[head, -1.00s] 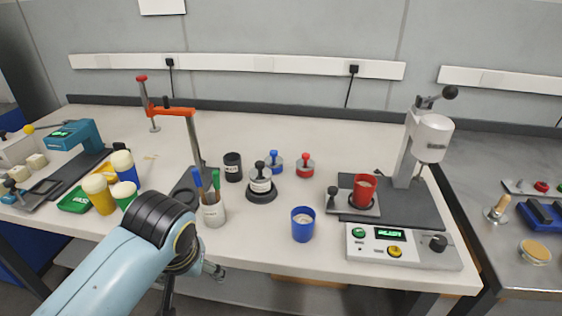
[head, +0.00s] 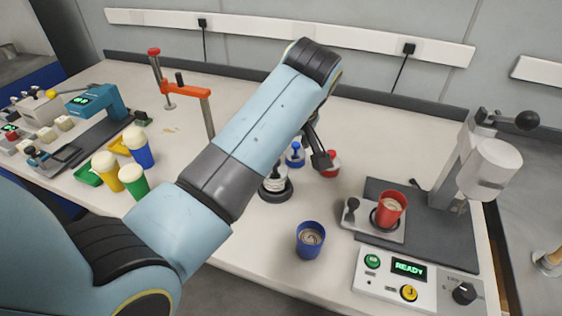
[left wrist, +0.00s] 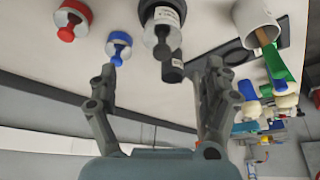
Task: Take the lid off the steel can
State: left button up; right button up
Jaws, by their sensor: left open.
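The steel can with a black-knobbed lid stands on a dark round base on the bench. In the head view the can (head: 275,184) is partly hidden behind my left arm. In the left wrist view the can (left wrist: 162,14) is at the top middle, its black knob pointing down the picture. My left gripper (left wrist: 160,68) is open and empty, its fingers spread either side of the space below the knob, apart from it. In the head view the left gripper (head: 319,157) hangs in front of the red-knobbed piece (head: 331,163). My right gripper is not in view.
A blue-knobbed piece (left wrist: 118,45) and a black jar (left wrist: 172,68) are close to the can. A blue cup (head: 310,240) stands in front. A red cup (head: 390,208) sits on the machine at right. Yellow, green and blue cups stand at left.

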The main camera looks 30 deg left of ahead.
aim_at(280, 177)
pick_arm(q)
jog(key=x, duration=0.3)
jog(key=shift+a+f, duration=0.1)
jog(key=shift+f, duration=0.05)
jog(key=x, duration=0.4)
jog(key=shift+a+p, duration=0.3)
jog(key=shift+a, duration=0.05)
jog(key=shift+w+a+f, duration=0.1)
jog(key=shift+w+f, duration=0.1)
jog(key=shift+f, duration=0.3)
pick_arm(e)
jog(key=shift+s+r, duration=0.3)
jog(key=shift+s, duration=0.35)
pick_arm(q)
jog(key=shift+r, duration=0.1)
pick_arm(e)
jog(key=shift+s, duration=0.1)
pick_arm(q)
jog(key=c, duration=1.1)
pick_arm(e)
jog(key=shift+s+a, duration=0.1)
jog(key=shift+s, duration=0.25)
